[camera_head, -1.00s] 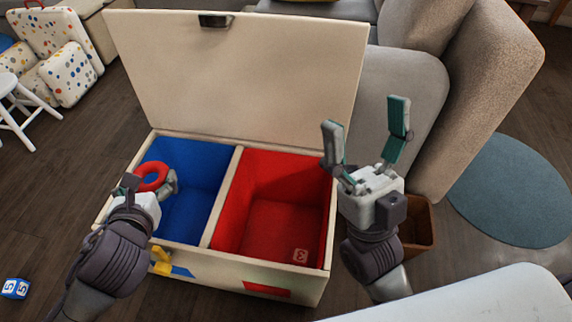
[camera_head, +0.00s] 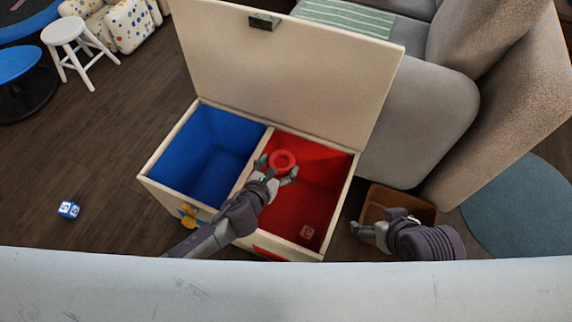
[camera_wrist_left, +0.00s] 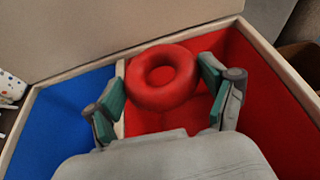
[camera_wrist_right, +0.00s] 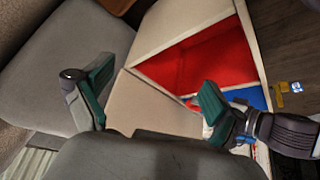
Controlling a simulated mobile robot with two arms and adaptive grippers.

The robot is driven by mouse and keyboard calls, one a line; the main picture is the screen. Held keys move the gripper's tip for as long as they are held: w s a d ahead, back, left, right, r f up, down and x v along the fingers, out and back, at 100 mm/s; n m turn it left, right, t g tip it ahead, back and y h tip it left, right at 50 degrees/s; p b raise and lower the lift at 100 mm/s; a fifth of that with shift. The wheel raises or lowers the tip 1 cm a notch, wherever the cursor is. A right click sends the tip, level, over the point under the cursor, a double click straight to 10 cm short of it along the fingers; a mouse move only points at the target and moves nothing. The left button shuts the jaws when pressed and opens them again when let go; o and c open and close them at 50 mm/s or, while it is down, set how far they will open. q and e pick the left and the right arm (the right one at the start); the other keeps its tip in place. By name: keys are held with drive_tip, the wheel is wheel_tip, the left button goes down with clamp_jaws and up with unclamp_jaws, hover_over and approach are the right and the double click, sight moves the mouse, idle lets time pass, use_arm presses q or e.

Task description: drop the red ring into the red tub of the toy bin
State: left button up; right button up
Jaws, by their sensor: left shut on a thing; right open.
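The toy bin stands open, with a blue tub (camera_head: 207,150) on the left and a red tub (camera_head: 325,185) on the right. My left gripper (camera_head: 277,170) is shut on the red ring (camera_head: 283,161) and holds it over the red tub, near the divider. In the left wrist view the red ring (camera_wrist_left: 162,78) sits between the two fingers (camera_wrist_left: 160,98), with red tub behind it. My right gripper (camera_head: 370,226) is open and empty, right of the bin. The right wrist view shows its fingers (camera_wrist_right: 152,98) apart, with the red tub (camera_wrist_right: 195,62) beyond.
The raised lid (camera_head: 285,65) stands at the back of the bin. A small block (camera_head: 305,232) lies in the red tub. A brown box (camera_head: 400,202) stands right of the bin. A blue-and-white block (camera_head: 68,209) lies on the floor at left. A grey sofa (camera_head: 420,120) stands behind.

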sight(286, 174)
use_arm(q)
drive_tip(key=shift+s+d+f+m+h, duration=0.2)
drive_tip(key=shift+s+d+f, duration=0.15)
drive_tip(key=shift+d, duration=0.2)
drive_tip(key=shift+s+d+f+m+h, duration=0.2)
drive_tip(key=shift+s+d+f, duration=0.15)
drive_tip(key=shift+d, duration=0.15)
use_arm(e)
drive_tip(key=s+d+g, duration=0.1)
drive_tip(key=s+g, duration=0.1)
drive_tip(key=s, duration=0.2)
use_arm(q)
drive_tip(key=shift+f, duration=0.3)
wheel_tip(286, 174, down, 5)
drive_tip(key=b, duration=0.6)
drive_tip(key=shift+f, duration=0.15)
use_arm(e)
drive_tip(key=w+a+r+t+y, duration=0.2)
drive_tip(key=w+a+r+t, duration=0.1)
drive_tip(key=w+r+t, duration=0.4)
drive_tip(key=w+a+r+t+y, duration=0.1)
drive_tip(key=w+a+r+t, duration=0.2)
drive_tip(key=w+r+t, duration=0.4)
drive_tip(key=shift+w+a+r+n+y, duration=0.2)
drive_tip(key=shift+w+r+n+y, duration=0.15)
drive_tip(key=shift+w, duration=0.5)
use_arm(q)
drive_tip(key=o, duration=0.9)
drive_tip(key=shift+o, duration=0.2)
drive_tip(key=shift+s, duration=0.1)
